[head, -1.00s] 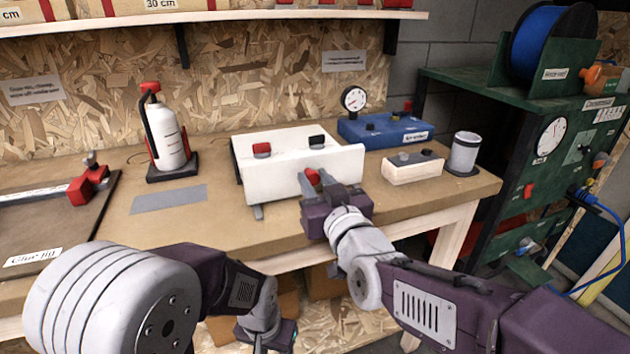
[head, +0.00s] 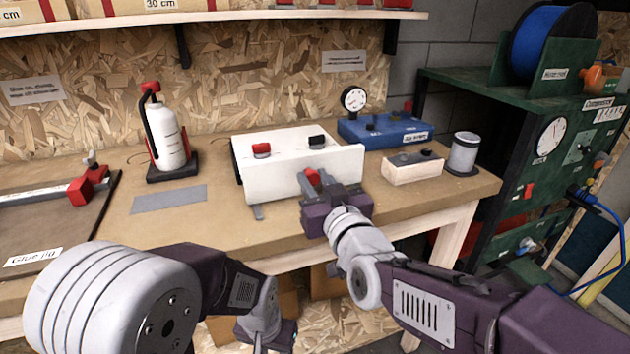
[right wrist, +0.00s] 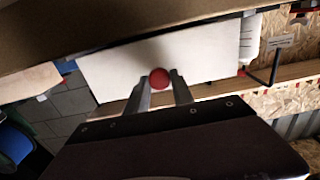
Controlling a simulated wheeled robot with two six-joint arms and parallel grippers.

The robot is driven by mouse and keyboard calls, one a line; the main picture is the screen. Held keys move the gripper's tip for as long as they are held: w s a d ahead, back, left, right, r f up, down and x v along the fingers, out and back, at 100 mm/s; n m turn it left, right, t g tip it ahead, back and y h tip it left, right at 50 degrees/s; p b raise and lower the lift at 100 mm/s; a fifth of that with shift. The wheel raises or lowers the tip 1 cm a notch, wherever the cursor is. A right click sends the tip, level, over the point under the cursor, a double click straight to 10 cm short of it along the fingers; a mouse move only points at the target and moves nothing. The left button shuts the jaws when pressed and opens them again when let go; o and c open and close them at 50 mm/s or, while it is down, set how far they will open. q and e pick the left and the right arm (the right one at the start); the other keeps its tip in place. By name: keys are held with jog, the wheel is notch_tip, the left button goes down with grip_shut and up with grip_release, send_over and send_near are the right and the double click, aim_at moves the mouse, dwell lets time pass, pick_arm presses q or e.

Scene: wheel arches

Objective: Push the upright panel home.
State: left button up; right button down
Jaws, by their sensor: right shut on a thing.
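The white upright panel (head: 272,187) stands at the front of a white box-like unit (head: 284,148) near the bench's front edge. My right gripper (head: 314,182) is at the panel's front and is shut on its red knob (head: 312,177). In the right wrist view, the red knob (right wrist: 159,78) sits between the two fingertips, with the white panel (right wrist: 115,70) behind it. Whether a gap is left between panel and unit cannot be told. My left gripper (head: 268,335) hangs low, below the bench front, away from the panel; its fingers are not clear.
On the bench (head: 225,228), a glue bottle (head: 170,140) stands left and a clamp (head: 85,185) lies far left. A blue gauge box (head: 380,130), a pale block (head: 412,168) and a grey cup (head: 464,155) stand right. A green cabinet (head: 520,130) is beyond.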

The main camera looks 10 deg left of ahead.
aim_at(307, 168)
jog(key=x, duration=0.5)
jog(key=shift+p, duration=0.4)
jog(key=shift+s+r, duration=0.1)
jog(key=c, duration=1.4)
grip_release()
jog(key=shift+o, duration=1.4)
jog(key=shift+w, duration=0.2)
jog(key=shift+s, duration=0.1)
jog(key=p+v, duration=0.1)
jog(key=v, duration=0.7)
jog(key=shift+s+d, duration=0.25)
jog(key=shift+s, duration=0.15)
